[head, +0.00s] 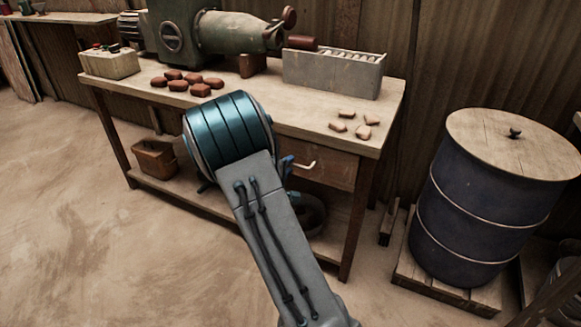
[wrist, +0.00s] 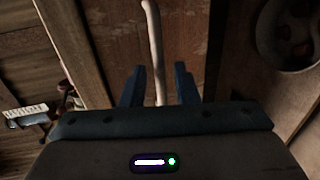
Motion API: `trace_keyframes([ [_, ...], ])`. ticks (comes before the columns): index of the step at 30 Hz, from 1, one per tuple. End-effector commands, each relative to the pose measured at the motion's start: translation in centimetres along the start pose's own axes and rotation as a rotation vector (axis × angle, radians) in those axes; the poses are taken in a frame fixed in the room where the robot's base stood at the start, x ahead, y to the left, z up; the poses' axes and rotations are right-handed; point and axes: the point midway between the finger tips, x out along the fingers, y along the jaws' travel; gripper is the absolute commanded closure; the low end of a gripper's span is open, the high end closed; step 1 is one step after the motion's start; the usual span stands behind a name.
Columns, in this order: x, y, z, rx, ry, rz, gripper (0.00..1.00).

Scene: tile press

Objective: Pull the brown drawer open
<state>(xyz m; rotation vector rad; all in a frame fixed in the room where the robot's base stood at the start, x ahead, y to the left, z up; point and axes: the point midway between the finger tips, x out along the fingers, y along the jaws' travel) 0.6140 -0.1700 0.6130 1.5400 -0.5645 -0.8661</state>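The brown drawer (head: 331,170) sits under the workbench top and looks shut, its front partly hidden by my arm. Its pale bar handle (head: 308,166) sticks out beside the blue fingers of my gripper (head: 286,166). In the wrist view the drawer front (wrist: 183,30) fills the middle, and the handle (wrist: 153,40) runs between the two fingers of my gripper (wrist: 159,80). The fingers are apart, with a gap on each side of the handle, so my gripper is open around it and not clamped.
The workbench (head: 258,118) carries a green machine (head: 200,30), red-brown lumps (head: 188,81), a grey slotted box (head: 333,73) and pale pieces (head: 352,123). A blue barrel (head: 480,205) stands at the right on a pallet. The floor (head: 90,220) at the left is clear.

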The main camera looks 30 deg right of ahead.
Motion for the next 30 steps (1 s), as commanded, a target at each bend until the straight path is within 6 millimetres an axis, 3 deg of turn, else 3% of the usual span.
trace_keyframes([
  [6,2.0,-0.1,0.0,0.001,-0.001,0.0,0.72],
  [15,2.3,0.0,0.0,0.0,0.0,0.0,0.72],
  [16,2.3,0.0,0.0,0.0,0.0,0.0,0.75],
  [19,2.3,0.0,0.0,0.001,0.0,0.0,1.0],
  [30,1.6,-0.2,-0.5,0.002,0.002,-0.001,1.0],
])
